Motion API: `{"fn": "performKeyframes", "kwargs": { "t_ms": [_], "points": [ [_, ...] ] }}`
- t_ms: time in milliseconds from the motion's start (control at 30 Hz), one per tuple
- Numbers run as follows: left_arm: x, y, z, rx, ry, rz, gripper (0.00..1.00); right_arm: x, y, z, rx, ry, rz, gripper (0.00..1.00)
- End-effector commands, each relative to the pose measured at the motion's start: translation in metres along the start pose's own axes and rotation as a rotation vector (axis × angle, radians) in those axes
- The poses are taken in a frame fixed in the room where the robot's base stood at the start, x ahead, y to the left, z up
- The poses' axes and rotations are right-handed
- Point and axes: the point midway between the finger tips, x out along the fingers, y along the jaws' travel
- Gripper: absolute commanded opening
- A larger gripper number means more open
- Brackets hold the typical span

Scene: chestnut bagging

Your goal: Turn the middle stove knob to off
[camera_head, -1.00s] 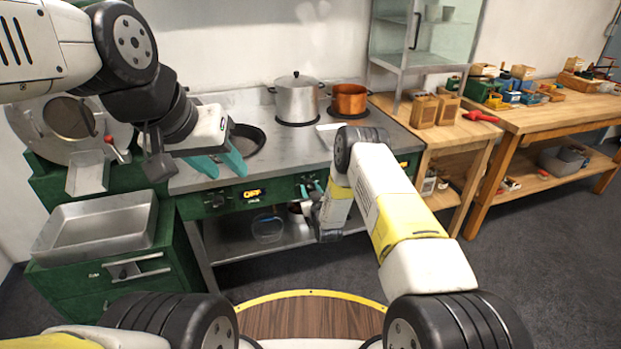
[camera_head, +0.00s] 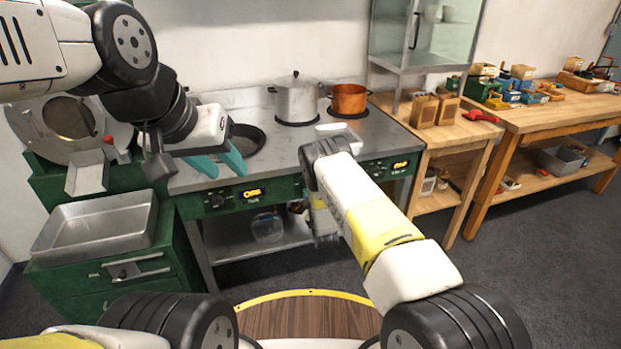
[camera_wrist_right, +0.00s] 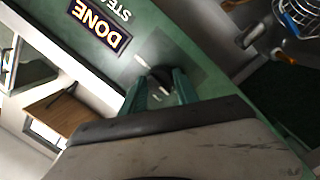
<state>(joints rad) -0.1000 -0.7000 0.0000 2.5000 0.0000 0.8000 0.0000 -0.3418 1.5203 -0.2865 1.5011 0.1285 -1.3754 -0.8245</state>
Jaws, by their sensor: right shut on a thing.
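The stove's green front panel (camera_head: 283,190) runs across the middle of the head view. Its middle knob is hidden there behind my right arm. My left gripper (camera_head: 222,166) is open and empty, above the left part of the stove near the dark pan.
A left knob (camera_head: 215,201) and an orange display (camera_head: 252,193) show on the panel, with another display (camera_head: 400,165) at right. A steel pot (camera_head: 297,100), a copper pot (camera_head: 349,98) and a dark pan (camera_head: 248,140) stand on the stove. A steel tray (camera_head: 95,235) is at left.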

Motion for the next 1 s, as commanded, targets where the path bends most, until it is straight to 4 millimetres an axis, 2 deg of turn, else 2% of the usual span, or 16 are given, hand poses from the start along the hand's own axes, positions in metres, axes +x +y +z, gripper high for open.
{"fn": "performKeyframes", "kwargs": {
  "t_ms": [667,700,767,800,1000],
  "points": [
    [0.0,0.0,0.0,0.0,0.0,0.0,0.36,-0.0006,-0.0005,0.0016,-0.059,0.001,0.005,0.0],
    [0.0,0.0,0.0,0.0,0.0,0.0,0.36,-0.0007,-0.0005,0.0016,-0.059,0.001,0.005,0.42],
    [0.0,0.0,0.0,0.0,0.0,0.0,0.36,-0.0006,-0.0005,0.0015,-0.059,0.001,0.005,0.54],
    [0.0,0.0,0.0,0.0,0.0,0.0,0.36,-0.0006,-0.0004,0.0014,-0.059,0.002,0.005,0.58],
    [0.0,0.0,0.0,0.0,0.0,0.0,0.36,-0.0002,-0.0002,0.0007,-0.058,0.003,0.006,0.58]
  ]
}}
